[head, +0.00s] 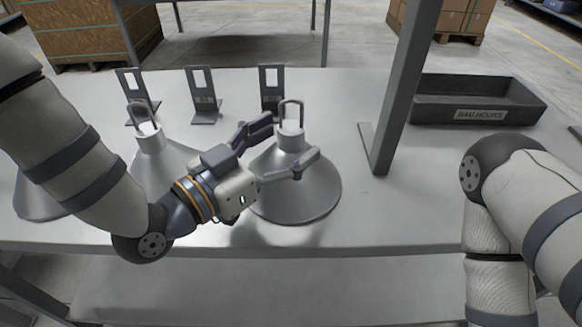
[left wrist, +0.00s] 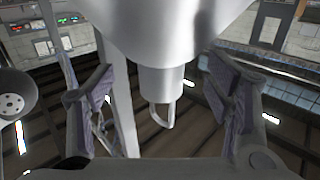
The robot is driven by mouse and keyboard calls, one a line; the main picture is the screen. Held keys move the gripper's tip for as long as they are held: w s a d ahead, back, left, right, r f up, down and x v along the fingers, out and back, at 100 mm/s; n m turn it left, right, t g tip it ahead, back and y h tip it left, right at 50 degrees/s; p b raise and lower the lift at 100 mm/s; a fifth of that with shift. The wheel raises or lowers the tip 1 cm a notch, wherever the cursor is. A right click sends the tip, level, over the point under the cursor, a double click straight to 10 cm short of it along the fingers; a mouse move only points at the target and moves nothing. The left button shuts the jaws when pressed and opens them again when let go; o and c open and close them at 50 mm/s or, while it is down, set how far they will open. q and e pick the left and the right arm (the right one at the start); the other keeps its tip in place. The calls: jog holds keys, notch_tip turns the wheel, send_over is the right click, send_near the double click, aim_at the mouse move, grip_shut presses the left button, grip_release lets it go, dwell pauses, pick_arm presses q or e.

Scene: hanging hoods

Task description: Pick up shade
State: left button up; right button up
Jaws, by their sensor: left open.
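A grey cone-shaped shade (head: 300,197) stands wide end down on the table, with a narrow neck and a wire loop on top. My left gripper (head: 291,140) is open, its fingers on either side of that neck. In the left wrist view the shade (left wrist: 165,35) appears upside down, its neck between the two fingers (left wrist: 165,105) with visible gaps at both sides. A second shade (head: 160,165) stands to the left, and a third (head: 35,200) is mostly hidden behind my left arm. My right arm is at the right, its gripper outside the picture.
Several slotted metal brackets (head: 202,95) stand along the back of the white table (head: 340,105). A grey post (head: 398,90) rises right of the shade. A dark tray (head: 478,100) labelled "BAD HOODS" sits at the back right. The table between post and right arm is clear.

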pick_arm(q)
jog(key=shift+x, duration=0.9)
grip_shut()
jog(key=shift+a+f, duration=0.1)
